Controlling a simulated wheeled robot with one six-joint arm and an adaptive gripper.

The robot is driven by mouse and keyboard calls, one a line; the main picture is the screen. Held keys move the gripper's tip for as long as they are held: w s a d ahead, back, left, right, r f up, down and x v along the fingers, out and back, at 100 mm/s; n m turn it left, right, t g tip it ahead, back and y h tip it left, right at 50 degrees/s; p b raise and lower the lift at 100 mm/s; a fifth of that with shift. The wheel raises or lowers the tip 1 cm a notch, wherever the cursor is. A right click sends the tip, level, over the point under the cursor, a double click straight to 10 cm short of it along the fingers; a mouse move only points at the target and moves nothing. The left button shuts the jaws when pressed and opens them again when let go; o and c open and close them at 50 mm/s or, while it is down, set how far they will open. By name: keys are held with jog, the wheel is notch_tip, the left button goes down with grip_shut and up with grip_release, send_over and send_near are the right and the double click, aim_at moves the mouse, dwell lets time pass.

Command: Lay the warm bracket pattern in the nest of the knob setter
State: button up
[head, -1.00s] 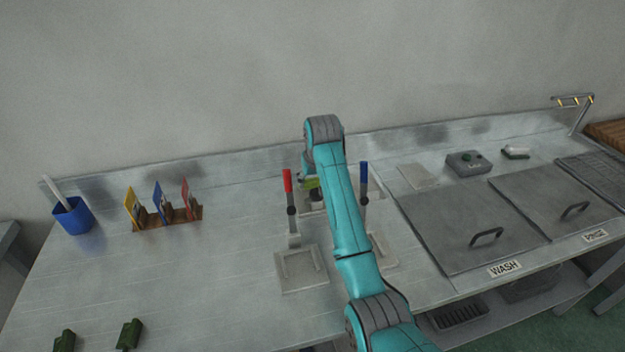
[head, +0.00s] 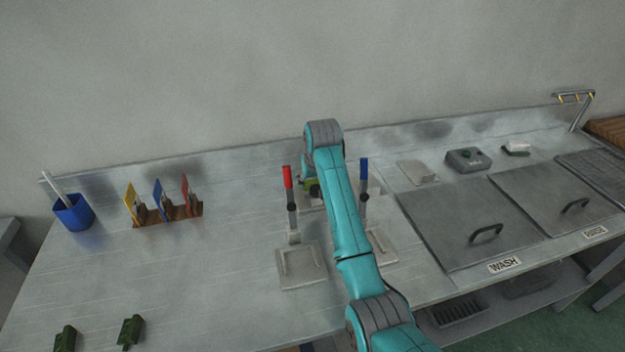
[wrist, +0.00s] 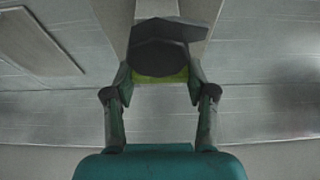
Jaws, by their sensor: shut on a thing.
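My gripper (wrist: 160,78) is shut on a dark grey, many-sided piece (wrist: 158,57) with a yellow-green strip along its lower edge. I cannot tell whether this is the bracket pattern. In the head view my gripper (head: 308,185) is mostly hidden behind my arm, with a bit of green showing there. It is between a red-handled upright lever (head: 288,178) and a blue-handled one (head: 364,178), toward the back. A pale base plate (head: 302,268) lies at the red lever's foot; another at the right is partly covered by my arm. The nest cannot be made out.
Two dark green pieces (head: 130,332) lie at front left. A rack of yellow, blue and red cards (head: 168,214) and a blue cup (head: 74,213) stand at the left. Lidded WASH (head: 465,225) and second tanks are at the right. The bench's left middle is clear.

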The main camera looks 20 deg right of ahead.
jog(key=shift+f, duration=1)
jog(key=o, duration=1.1)
jog(key=v, duration=1.2)
